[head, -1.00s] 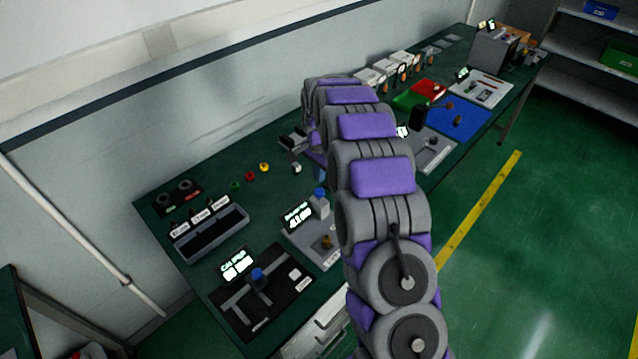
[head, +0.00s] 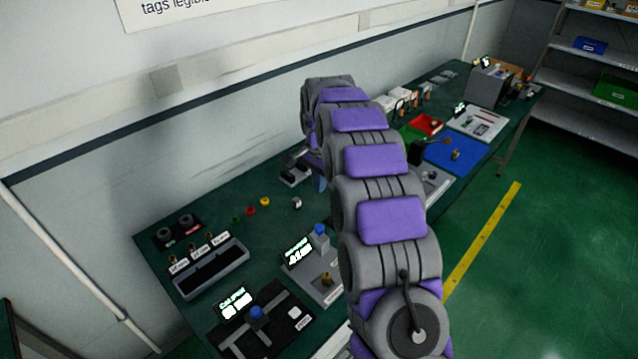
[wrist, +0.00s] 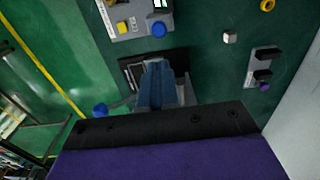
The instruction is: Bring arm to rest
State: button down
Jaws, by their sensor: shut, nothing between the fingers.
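My arm (head: 378,160) rises from the bottom of the head view and bends over the green workbench (head: 215,205). In the wrist view my gripper (wrist: 160,68) shows as blue fingers close together, with nothing visible between them. In the head view only a bluish piece of the gripper end shows past the arm, and the fingertips are hidden. In the wrist view a dark block with pale edges (wrist: 130,70) lies behind the fingers; I cannot tell how far apart they are.
A caliper station (head: 293,313), a grey device with a lit display (head: 330,290) and a grey bin (head: 208,272) stand on the near bench. A blue mat (head: 470,148) and red tray (head: 426,123) lie farther back. The wall runs along the left; green floor (head: 545,250) is open on the right.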

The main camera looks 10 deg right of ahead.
dwell(0.6)
jog(key=s+r+n+b, duration=0.1)
jog(key=s+r+n, duration=0.3)
jog(key=s, duration=0.8)
jog(key=s+f+n+g+b, duration=0.1)
jog(key=s+n, duration=0.6)
jog(key=s, duration=2.9)
jog(key=shift+f+g+b, duration=0.4)
jog(key=shift+b, duration=0.35)
